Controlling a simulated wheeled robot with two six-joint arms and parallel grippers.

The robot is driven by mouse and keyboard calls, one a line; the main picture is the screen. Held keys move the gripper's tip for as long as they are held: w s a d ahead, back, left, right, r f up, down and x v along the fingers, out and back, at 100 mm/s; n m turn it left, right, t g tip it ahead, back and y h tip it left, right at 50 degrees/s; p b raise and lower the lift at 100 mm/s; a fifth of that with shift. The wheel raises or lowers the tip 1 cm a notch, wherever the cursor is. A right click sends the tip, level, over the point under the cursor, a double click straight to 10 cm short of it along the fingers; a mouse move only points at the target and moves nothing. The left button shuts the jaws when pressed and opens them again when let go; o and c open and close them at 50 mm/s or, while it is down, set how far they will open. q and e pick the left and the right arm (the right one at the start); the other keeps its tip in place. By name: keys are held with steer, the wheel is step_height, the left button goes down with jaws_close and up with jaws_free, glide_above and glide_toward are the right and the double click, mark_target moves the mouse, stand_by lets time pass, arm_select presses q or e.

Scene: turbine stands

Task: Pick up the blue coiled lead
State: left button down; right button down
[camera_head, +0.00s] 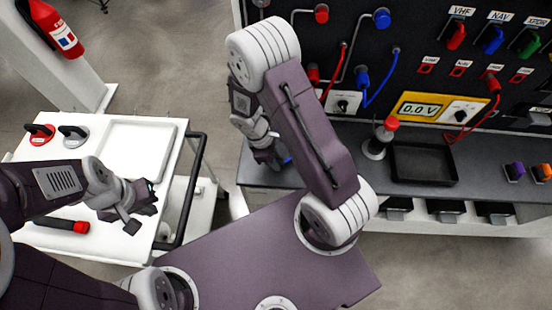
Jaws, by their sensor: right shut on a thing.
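A small piece of blue (288,160) shows at the right side of my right gripper (270,158), over the left end of the dark bench. It appears to be the blue coiled lead, mostly hidden by the gripper and my arm. My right gripper points down and is shut on it; its fingertips are hard to see. My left gripper (142,205) is over the right part of the white cart, apart from the lead.
The dark bench (465,205) carries a black tray (422,163) and a red-topped item (382,138). Behind it stands a panel (405,75) with plugged red and blue cables. The white cart (60,150) holds a white tray (138,145), suction cups and a red-ended torch (70,226).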

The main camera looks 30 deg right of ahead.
step_height(320, 180, up, 3)
steer(key=shift+r+p, duration=0.2)
steer(key=shift+p, duration=0.1)
steer(key=s+d+r+b, duration=0.5)
steer(key=s+b, duration=0.3)
steer(key=s, duration=0.2)
steer(key=shift+s+d+r, duration=0.2)
steer(key=shift+r, duration=0.6)
steer(key=c, duration=1.9)
jaws_free()
jaws_close()
